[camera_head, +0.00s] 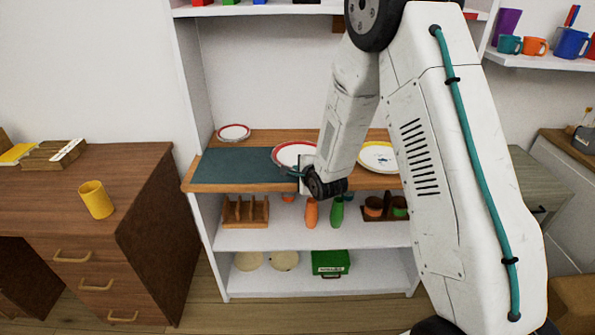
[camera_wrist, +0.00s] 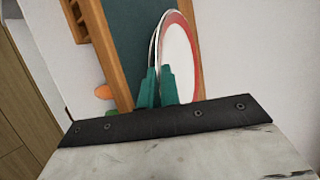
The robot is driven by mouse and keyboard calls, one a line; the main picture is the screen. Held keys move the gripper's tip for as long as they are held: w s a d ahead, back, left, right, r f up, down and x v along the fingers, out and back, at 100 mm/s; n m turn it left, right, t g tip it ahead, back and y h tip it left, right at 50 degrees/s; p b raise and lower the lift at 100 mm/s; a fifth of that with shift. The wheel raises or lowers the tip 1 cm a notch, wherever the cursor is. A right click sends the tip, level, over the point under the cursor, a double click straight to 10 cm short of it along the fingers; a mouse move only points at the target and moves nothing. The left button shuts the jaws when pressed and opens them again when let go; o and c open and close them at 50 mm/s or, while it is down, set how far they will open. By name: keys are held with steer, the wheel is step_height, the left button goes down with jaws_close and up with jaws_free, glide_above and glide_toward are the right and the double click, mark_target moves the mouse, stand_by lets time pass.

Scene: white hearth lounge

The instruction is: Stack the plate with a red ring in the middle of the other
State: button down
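A white plate with a red ring (camera_head: 287,153) is at the middle of the wooden counter, by the right edge of the dark teal mat; it also shows in the wrist view (camera_wrist: 182,62). My gripper (camera_head: 300,174) is at its near rim. In the wrist view its teal fingers (camera_wrist: 158,86) are close together with the plate's rim between them. Whether the plate is lifted is hard to tell. A plate with a yellow ring (camera_head: 378,155) lies to the right, partly hidden by my arm. A smaller red-ringed plate (camera_head: 233,132) lies at the back left.
The teal mat (camera_head: 235,168) is bare at left on the counter (camera_head: 195,186). Shelves below hold a wooden rack (camera_head: 245,211), bottles and a green box (camera_head: 330,263). A yellow mug (camera_head: 96,199) stands on the left desk. A shelf board (camera_head: 260,9) hangs above.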

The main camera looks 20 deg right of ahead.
steer(key=shift+w+d, duration=0.2)
steer(key=shift+d, duration=0.4)
steer(key=c, duration=1.5)
jaws_free()
steer(key=shift+c, duration=0.2)
steer(key=v, duration=0.7)
steer(key=shift+s, duration=0.35)
steer(key=shift+r, duration=0.1)
